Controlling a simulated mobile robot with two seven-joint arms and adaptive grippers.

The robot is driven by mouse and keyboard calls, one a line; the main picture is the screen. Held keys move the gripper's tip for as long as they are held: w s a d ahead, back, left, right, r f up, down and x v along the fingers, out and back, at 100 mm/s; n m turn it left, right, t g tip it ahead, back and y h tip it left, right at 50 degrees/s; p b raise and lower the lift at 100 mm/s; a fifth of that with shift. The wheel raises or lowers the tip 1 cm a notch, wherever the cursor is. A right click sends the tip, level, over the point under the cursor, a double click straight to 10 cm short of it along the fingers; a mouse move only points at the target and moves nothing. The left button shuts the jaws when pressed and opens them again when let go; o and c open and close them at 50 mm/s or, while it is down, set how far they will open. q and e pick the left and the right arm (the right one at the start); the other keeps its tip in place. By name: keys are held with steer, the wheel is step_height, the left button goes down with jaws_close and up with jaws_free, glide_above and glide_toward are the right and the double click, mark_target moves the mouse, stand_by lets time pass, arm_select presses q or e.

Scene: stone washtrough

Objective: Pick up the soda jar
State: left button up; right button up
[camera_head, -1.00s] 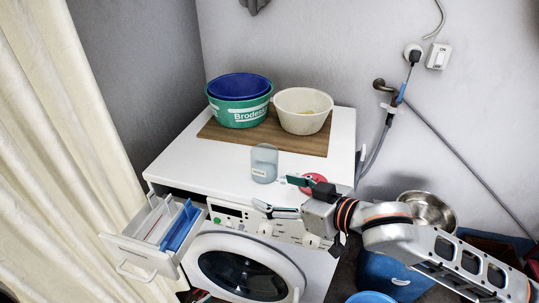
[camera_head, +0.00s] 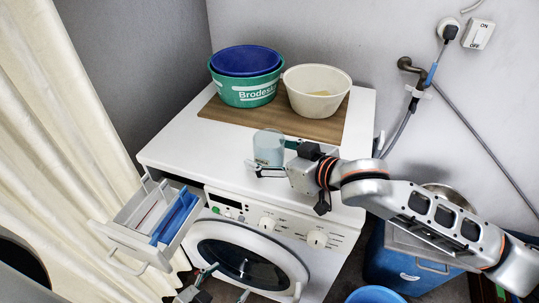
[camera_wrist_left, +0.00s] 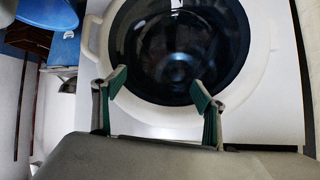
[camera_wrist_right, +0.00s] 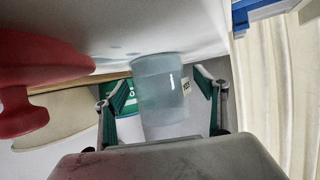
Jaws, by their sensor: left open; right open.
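The soda jar (camera_head: 268,148) is a pale blue, translucent cylinder with a small label. It stands upright on the white top of the washing machine, near the front of the wooden board. My right gripper (camera_head: 272,158) is open at the jar, with its fingers on either side. In the right wrist view the jar (camera_wrist_right: 160,95) stands between the two open fingers, with a gap at each side. My left gripper (camera_head: 222,284) is low in front of the machine's round door. In the left wrist view it (camera_wrist_left: 160,85) is open and empty, facing the dark door glass.
A green tub with a blue basin (camera_head: 245,75) and a cream bowl (camera_head: 318,90) stand on the wooden board (camera_head: 300,128) behind the jar. The detergent drawer (camera_head: 150,222) sticks out at the left. A red object (camera_wrist_right: 35,80) shows beside the right gripper.

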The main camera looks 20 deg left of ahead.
steer(key=shift+w+a+f, duration=0.15)
steer(key=shift+w+a, duration=0.1)
steer(key=shift+a, duration=0.1)
steer(key=c, duration=1.4)
steer(key=shift+o, duration=0.2)
steer(key=shift+r, duration=0.2)
